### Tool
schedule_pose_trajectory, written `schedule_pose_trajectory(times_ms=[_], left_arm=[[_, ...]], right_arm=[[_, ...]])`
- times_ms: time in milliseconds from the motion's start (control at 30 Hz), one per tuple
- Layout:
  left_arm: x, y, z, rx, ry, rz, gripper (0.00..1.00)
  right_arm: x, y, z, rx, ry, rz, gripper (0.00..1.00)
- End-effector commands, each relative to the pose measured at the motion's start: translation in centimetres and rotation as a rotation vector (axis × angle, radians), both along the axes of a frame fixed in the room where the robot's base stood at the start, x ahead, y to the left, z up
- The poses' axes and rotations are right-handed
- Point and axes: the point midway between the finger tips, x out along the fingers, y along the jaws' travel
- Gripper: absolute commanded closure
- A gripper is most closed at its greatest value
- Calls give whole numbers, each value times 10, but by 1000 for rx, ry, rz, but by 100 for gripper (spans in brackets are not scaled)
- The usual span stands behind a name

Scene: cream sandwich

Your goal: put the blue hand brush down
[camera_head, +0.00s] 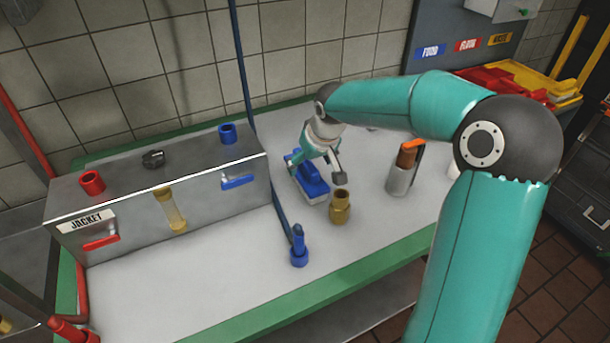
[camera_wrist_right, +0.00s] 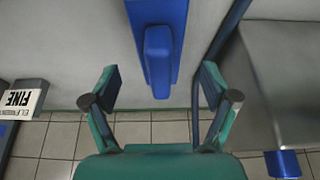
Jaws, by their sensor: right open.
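The blue hand brush (camera_head: 313,188) lies on the pale worktop (camera_head: 230,290), to the right of the metal box. It also shows in the right wrist view (camera_wrist_right: 158,55), with its blue grip between the spread fingers. My right gripper (camera_head: 325,170) is over the brush and hides part of it in the head view. It is open (camera_wrist_right: 160,82), with a gap between each finger and the brush grip. My left gripper is in neither view.
A brass fitting (camera_head: 340,208) stands just right of the brush. A grey holder (camera_head: 402,178) with an orange-topped item stands further right. A blue hose end (camera_head: 299,248) stands in front. The metal box (camera_head: 150,205) labelled JACKET fills the left. The front left worktop is clear.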

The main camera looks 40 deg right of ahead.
Motion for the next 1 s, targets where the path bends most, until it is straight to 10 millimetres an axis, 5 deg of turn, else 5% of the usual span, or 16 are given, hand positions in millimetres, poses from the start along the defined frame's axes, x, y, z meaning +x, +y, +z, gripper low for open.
schedule_pose_trajectory(times_ms=[500, 767, 1000], left_arm=[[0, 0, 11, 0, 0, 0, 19], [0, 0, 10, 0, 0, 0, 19], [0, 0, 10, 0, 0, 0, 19]], right_arm=[[25, -9, -45, 1, 2, -2, 15], [26, -9, -47, 1, 0, -3, 15], [26, -10, -47, 1, 1, -3, 55]])
